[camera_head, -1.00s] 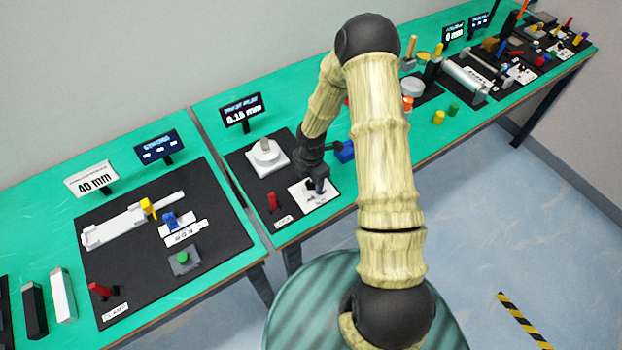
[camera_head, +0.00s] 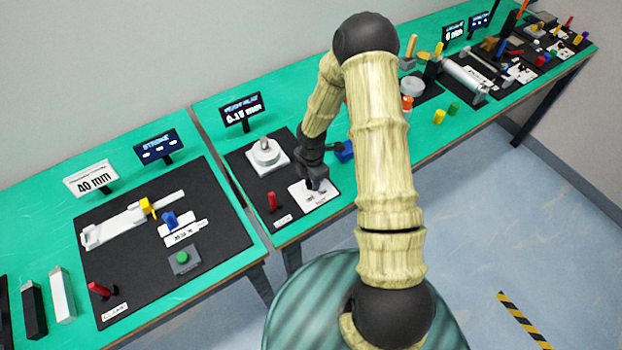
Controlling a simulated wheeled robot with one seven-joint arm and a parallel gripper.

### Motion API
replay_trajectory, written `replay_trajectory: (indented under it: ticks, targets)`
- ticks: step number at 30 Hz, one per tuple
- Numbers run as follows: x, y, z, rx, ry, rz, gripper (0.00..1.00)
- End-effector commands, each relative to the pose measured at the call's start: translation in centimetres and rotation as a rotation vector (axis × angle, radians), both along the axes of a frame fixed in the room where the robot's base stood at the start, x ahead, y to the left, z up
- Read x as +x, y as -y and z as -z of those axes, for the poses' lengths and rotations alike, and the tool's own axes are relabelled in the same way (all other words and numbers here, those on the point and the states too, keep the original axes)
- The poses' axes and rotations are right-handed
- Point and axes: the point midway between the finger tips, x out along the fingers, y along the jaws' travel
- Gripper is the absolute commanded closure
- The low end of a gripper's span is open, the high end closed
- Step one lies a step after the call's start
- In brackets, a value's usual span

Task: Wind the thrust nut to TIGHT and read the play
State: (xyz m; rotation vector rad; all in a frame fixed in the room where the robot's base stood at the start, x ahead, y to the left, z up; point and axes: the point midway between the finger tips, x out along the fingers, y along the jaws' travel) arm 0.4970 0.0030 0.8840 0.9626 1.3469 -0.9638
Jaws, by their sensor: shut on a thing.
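My gripper (camera_head: 316,187) reaches down over a small white labelled plate (camera_head: 328,197) on the black mat of the middle station. It is shut on a small part there, which looks to be the thrust nut. The jaws hide that part, and the plate's markings are too small to read. A dark display (camera_head: 241,111) stands behind the station; its lower line looks like about 0.15 mm, with the last digit unclear.
A red lever (camera_head: 272,202) stands left of the plate, close to my gripper. A blue block (camera_head: 345,151) lies behind it to the right. The left station has a slide, a green button (camera_head: 182,258) and a STROKE display (camera_head: 160,146). More stations stand at far right.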

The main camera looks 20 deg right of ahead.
Motion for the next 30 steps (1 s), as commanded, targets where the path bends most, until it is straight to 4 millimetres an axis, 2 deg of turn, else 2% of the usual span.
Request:
replay_trajectory:
  ticks: [8,30]
  targets:
    - [0.03,-0.09,0.07,0.001,0.002,0.186,0.9]
    - [0.05,-0.12,0.1,0.002,0.003,0.883,0.9]
